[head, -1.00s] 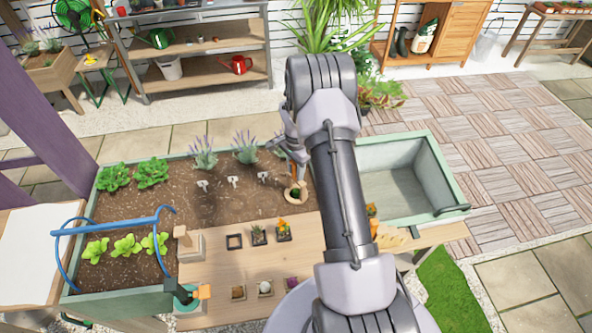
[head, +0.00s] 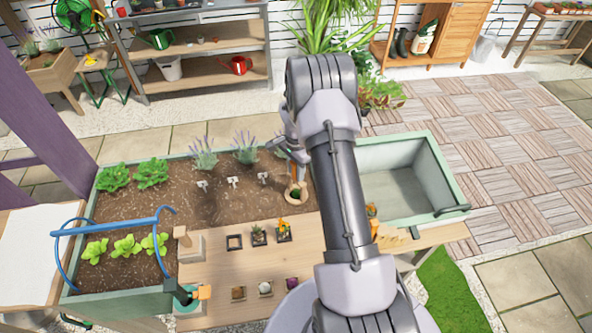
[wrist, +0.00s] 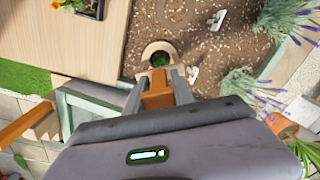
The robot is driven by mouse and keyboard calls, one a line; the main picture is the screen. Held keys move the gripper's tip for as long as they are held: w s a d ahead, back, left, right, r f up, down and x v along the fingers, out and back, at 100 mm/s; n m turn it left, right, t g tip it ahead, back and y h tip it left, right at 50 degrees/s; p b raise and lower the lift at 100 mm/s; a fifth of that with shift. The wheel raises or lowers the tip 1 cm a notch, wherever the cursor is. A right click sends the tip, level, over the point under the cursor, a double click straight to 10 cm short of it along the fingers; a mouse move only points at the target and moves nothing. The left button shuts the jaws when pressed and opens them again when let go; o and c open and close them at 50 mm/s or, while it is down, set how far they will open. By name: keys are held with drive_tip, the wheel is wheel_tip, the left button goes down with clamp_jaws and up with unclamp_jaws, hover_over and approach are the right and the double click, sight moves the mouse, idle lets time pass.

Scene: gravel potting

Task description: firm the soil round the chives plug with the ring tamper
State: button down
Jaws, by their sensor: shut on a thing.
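My gripper (wrist: 158,84) is shut on the wooden handle of the ring tamper (wrist: 158,91). The tamper's pale ring (wrist: 147,52) is at the bed's edge nearest the wooden table. In the wrist view the green chives plug (wrist: 161,60) shows inside the ring's outline. In the head view the ring tamper (head: 302,193) surrounds the dark green plug (head: 295,193) beside my arm. I cannot tell whether the ring presses on the soil (head: 225,205). My arm hides part of the bed there.
Lavender plants (head: 204,157) and white markers (head: 233,180) stand in the bed behind and left of the ring. Small potted plants (head: 258,237) stand on the wooden table (head: 215,262). A green-rimmed empty bin (head: 395,188) is to the right.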

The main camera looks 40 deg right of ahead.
wheel_tip(320, 180, up, 10)
drive_tip(key=p, duration=0.5)
idle(0.5)
